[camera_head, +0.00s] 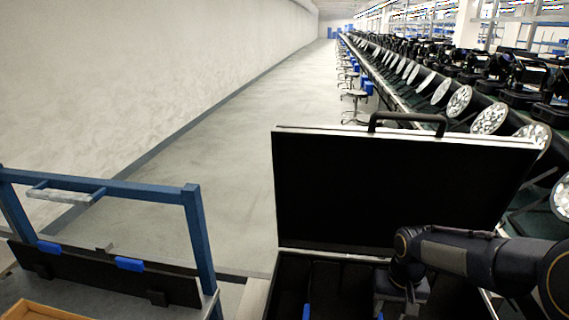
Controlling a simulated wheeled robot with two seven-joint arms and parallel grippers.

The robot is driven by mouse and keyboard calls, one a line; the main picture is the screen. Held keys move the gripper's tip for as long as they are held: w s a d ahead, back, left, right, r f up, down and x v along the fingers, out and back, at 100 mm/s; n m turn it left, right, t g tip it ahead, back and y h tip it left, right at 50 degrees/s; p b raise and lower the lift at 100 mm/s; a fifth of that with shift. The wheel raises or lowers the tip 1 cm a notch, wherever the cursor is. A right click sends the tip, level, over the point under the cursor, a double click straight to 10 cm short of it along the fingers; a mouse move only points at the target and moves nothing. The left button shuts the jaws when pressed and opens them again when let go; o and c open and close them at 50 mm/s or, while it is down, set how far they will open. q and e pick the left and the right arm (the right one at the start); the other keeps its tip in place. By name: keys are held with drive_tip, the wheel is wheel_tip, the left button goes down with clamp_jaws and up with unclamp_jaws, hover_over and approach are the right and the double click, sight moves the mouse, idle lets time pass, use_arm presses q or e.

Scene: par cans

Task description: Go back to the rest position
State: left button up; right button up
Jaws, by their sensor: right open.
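My right arm comes in from the right edge and bends down over an open black case. My right gripper (396,306) points down over the inside of the case's lower part, near the bottom edge of the view. It is open, and no held thing shows; its fingertips are dark and partly cut off. My left gripper and arm are not in view.
The case's raised lid (350,190) stands behind my right gripper. A blue frame (140,187) with a black panel stands at left, above a wooden tray (40,312). Rows of black stage lights (505,85) line the right. The aisle floor (235,180) is clear.

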drive_tip(key=s+a+r+t+y+p, duration=0.1)
drive_tip(key=s+a+r+t+p, duration=0.1)
drive_tip(key=s+r, duration=0.4)
drive_tip(key=s+a+r+n+t+y+p, duration=0.1)
drive_tip(key=s+a+r, duration=0.4)
drive_tip(key=s, duration=0.9)
drive_tip(key=shift+s+r+t+y+p, duration=0.25)
drive_tip(key=shift+r+t+y+p, duration=0.3)
drive_tip(key=shift+r+t, duration=0.4)
